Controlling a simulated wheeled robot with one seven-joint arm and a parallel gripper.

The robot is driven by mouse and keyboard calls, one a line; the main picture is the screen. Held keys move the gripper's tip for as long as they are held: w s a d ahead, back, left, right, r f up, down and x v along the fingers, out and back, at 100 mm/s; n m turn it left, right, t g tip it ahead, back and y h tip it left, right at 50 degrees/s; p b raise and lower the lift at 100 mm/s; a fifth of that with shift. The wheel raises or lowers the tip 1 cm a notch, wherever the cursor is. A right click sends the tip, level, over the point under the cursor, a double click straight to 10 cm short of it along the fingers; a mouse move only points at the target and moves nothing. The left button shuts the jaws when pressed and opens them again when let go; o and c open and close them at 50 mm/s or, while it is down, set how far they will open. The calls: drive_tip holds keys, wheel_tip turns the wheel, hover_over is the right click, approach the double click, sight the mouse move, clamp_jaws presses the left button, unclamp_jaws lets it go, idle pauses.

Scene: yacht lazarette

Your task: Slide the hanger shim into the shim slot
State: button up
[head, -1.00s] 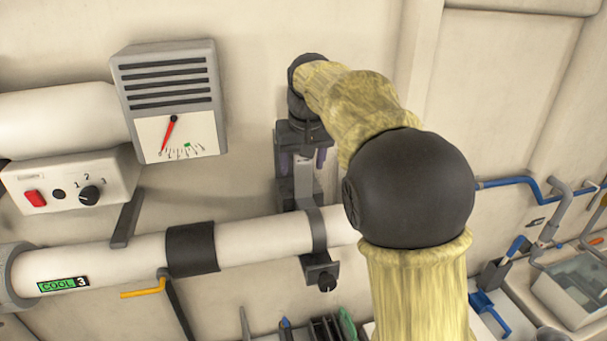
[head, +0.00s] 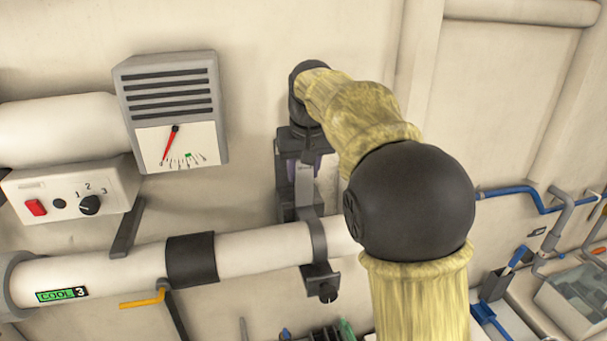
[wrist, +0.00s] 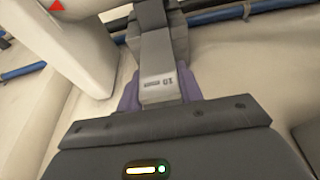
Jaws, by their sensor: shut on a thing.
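The hanger shim (wrist: 160,86) is a flat grey piece with a pale label, seen in the wrist view between my purple finger pads. My gripper (wrist: 160,95) is shut on it. In the head view my gripper (head: 303,168) points down at the wall just above the white pipe, and the shim (head: 303,186) shows as a grey strip between the fingers. The shim's far end runs to the dark grey hanger bracket (wrist: 148,14); the bracket's strap (head: 318,240) wraps the pipe. I cannot make out the shim slot or tell whether the shim is in it.
The white pipe (head: 265,246) crosses below my gripper, with a black band (head: 191,260) and a COOL 3 label. A vented gauge box (head: 172,110) and a switch panel (head: 75,193) are at left. Blue piping (head: 520,184) and a shelf of tools are at right.

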wheel_tip(320, 180, up, 9)
drive_tip(key=shift+r, duration=0.2)
idle(0.3)
idle(0.6)
wheel_tip(320, 180, down, 5)
drive_tip(key=shift+s+r, duration=0.1)
drive_tip(key=shift+r, duration=0.1)
drive_tip(key=shift+f, duration=0.5)
drive_tip(key=shift+f+p, duration=0.4)
drive_tip(key=shift+f, duration=1.6)
